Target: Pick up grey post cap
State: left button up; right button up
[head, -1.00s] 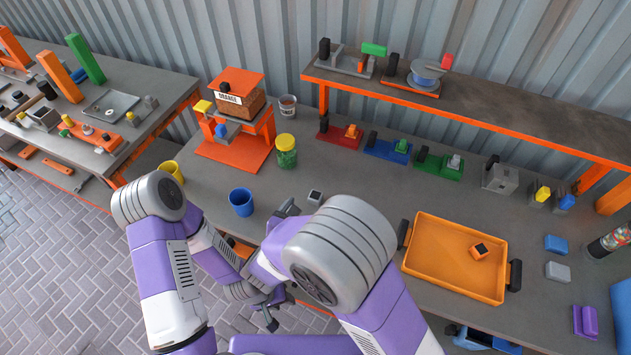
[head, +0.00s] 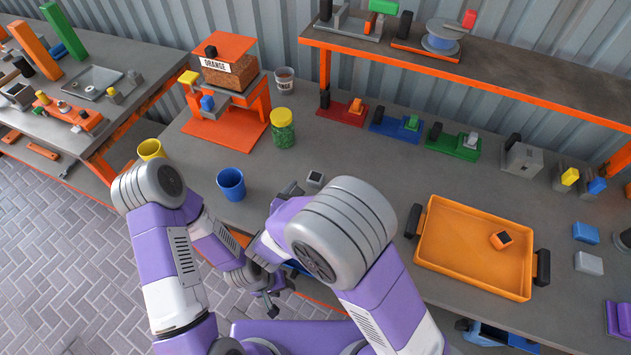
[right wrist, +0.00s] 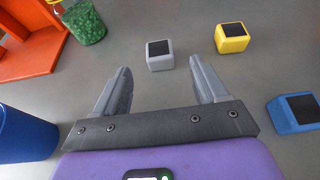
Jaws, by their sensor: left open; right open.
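The grey post cap (head: 315,179), a small block with a black square top, sits on the grey workbench (head: 350,160). It also shows in the right wrist view (right wrist: 159,55), just beyond the fingertips and between their lines. My right gripper (head: 291,189) is open and empty, close to the left of the cap in the head view and apart from it. In the right wrist view its two fingers (right wrist: 160,80) are spread wide. My left gripper (head: 270,305) is open and empty, low at the bench's front edge.
A yellow cap (right wrist: 232,38) and a blue cap (right wrist: 294,112) lie right of the grey one; my arm hides them in the head view. A blue cup (head: 231,184) and green-filled jar (head: 282,130) stand left. An orange tray (head: 450,275) holds an orange cap (head: 501,240).

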aim_at(313, 181)
jog(key=b+x, duration=0.1)
jog(key=x, duration=0.5)
jog(key=shift+s+a, duration=0.1)
jog(key=c, duration=1.1)
